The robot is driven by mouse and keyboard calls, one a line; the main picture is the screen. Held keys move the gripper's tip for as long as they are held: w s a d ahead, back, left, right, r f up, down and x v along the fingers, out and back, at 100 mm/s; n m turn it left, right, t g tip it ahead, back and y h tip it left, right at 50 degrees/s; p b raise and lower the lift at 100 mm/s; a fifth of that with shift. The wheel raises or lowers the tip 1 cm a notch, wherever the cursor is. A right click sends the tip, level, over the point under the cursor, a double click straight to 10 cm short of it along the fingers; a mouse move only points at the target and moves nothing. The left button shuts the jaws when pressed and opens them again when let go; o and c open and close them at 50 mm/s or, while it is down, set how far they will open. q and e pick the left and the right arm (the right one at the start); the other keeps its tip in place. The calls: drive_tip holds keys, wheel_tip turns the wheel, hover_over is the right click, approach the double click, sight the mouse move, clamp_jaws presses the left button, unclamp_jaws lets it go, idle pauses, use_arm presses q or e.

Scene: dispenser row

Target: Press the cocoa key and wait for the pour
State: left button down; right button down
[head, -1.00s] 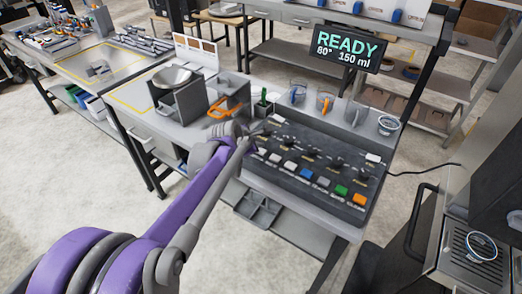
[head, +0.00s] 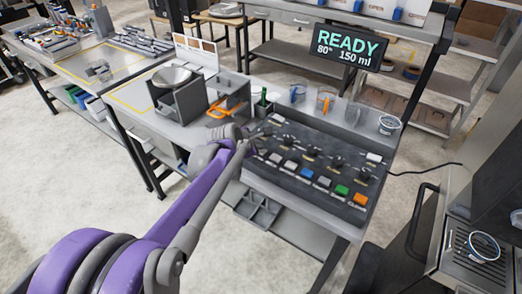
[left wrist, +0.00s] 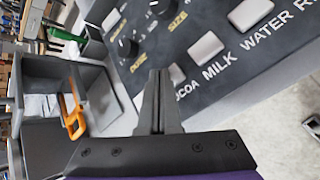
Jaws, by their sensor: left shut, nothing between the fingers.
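The dark control panel (head: 325,165) carries knobs and a row of coloured keys. In the left wrist view the pale cocoa key (left wrist: 177,75) sits above the "COCOA" label, just right of my fingertips and partly hidden by them. The milk key (left wrist: 205,47) and water key (left wrist: 250,14) lie further right. My left gripper (head: 262,130) is over the panel's left end; in the wrist view its fingers (left wrist: 160,78) are shut and empty. I cannot tell whether they touch the panel. The display (head: 348,46) reads READY, 80°, 150 ml. My right gripper is not in view.
An orange-handled item (head: 226,107) and a grey bin (head: 178,100) stand left of the panel. Clear cups (head: 297,94) stand behind it, with a white-and-blue tub (head: 389,124) at the back right. Open floor lies in front of the bench.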

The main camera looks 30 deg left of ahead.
use_arm(q)
drive_tip(key=shift+f, duration=0.25)
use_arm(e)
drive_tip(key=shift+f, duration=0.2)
use_arm(q)
drive_tip(key=shift+r, duration=0.1)
drive_tip(key=shift+r+p, duration=0.4)
drive_tip(key=shift+r, duration=0.4)
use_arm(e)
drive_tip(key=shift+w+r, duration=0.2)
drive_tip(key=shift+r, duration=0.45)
